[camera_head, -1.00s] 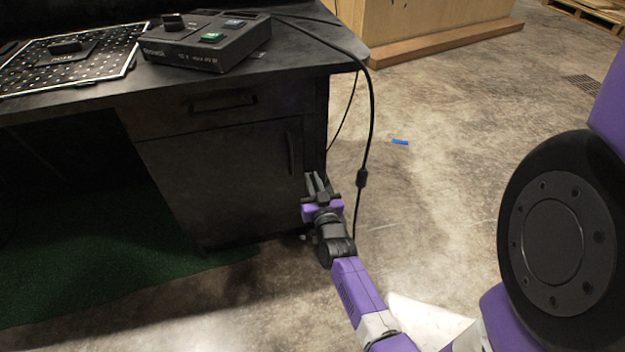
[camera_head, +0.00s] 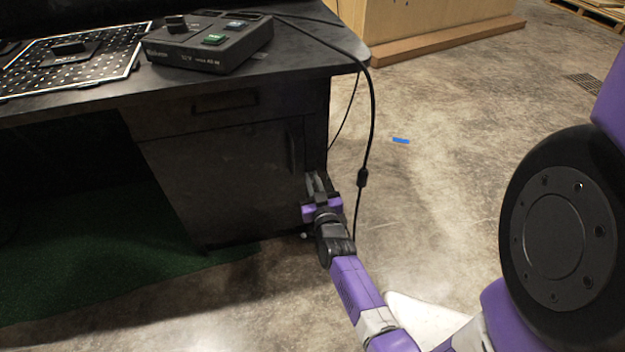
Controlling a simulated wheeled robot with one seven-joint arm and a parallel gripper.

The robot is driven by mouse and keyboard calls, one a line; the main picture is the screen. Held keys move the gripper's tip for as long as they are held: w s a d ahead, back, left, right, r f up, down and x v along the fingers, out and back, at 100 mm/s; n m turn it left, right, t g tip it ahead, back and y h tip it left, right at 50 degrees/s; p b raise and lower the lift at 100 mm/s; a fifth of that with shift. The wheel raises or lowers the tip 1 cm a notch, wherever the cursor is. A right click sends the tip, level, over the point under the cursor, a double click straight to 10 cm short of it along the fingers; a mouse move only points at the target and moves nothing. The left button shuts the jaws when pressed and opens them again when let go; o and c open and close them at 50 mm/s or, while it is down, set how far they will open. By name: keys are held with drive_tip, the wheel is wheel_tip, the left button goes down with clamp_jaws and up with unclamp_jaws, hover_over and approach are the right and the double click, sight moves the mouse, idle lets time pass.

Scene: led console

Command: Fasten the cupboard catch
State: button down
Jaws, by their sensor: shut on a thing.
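The dark cupboard door (camera_head: 225,185) is under the desk and looks closed, with an upright handle (camera_head: 291,152) near its right edge. My gripper (camera_head: 317,183) is at the lower right edge of the cupboard, below the handle, with its fingers pointing up. It is shut on a small dark thing at the cupboard's edge. That thing is probably the catch, but the fingers and the dark surface hide it, so its position cannot be told.
A drawer (camera_head: 225,105) is above the door. A black control box (camera_head: 210,42) and a perforated panel (camera_head: 70,58) lie on the desktop (camera_head: 300,70). A black cable (camera_head: 371,120) hangs just right of my gripper. Open concrete floor lies to the right.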

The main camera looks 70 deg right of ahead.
sight(301, 180)
drive_tip(key=shift+w+a+n+p, duration=0.3)
drive_tip(key=shift+w+a+n, duration=0.1)
drive_tip(key=shift+n, duration=0.1)
drive_tip(key=n, duration=0.2)
drive_tip(key=n+p, duration=0.1)
drive_tip(key=n, duration=0.1)
drive_tip(key=w+f+n+p, duration=0.1)
drive_tip(key=n, duration=0.2)
drive_tip(key=shift+a, duration=0.4)
drive_tip(key=n, duration=0.3)
drive_tip(key=f+n+p, duration=0.1)
drive_tip(key=shift+w+a, duration=0.1)
drive_tip(key=shift+w, duration=0.15)
drive_tip(key=shift+f+n, duration=0.2)
drive_tip(key=shift+n, duration=0.65)
drive_tip(key=shift+f+n, duration=0.2)
drive_tip(key=shift+n, duration=0.65)
drive_tip(key=shift+f, duration=0.1)
drive_tip(key=shift+s, duration=0.1)
